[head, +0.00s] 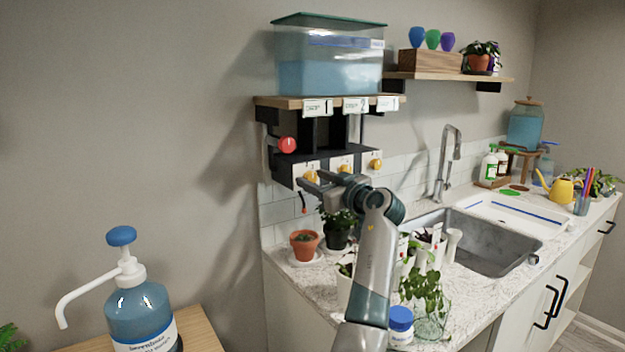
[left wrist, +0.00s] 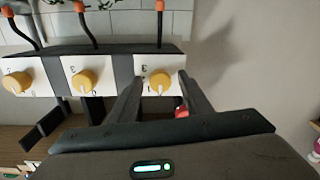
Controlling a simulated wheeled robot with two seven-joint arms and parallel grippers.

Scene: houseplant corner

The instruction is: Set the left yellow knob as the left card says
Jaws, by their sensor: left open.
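The left yellow knob (head: 311,177) sits on a white dial plate at the left end of the black unit under the shelf. It also shows in the left wrist view (left wrist: 160,82), turned upside down, with a pale pointer mark at its lower edge and small numerals around it. The left card (head: 317,107) hangs on the shelf edge and shows a large 1; its smaller print is too small to read. My left gripper (head: 307,180) is open, its fingers on either side of this knob; contact cannot be told. My right gripper is not in view.
The middle yellow knob (head: 345,168) and right yellow knob (head: 376,164) stand close beside it. A red knob (head: 288,144) is above. A water tank (head: 329,65) stands on the shelf. Potted plants, including a terracotta pot (head: 304,246), stand on the counter below.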

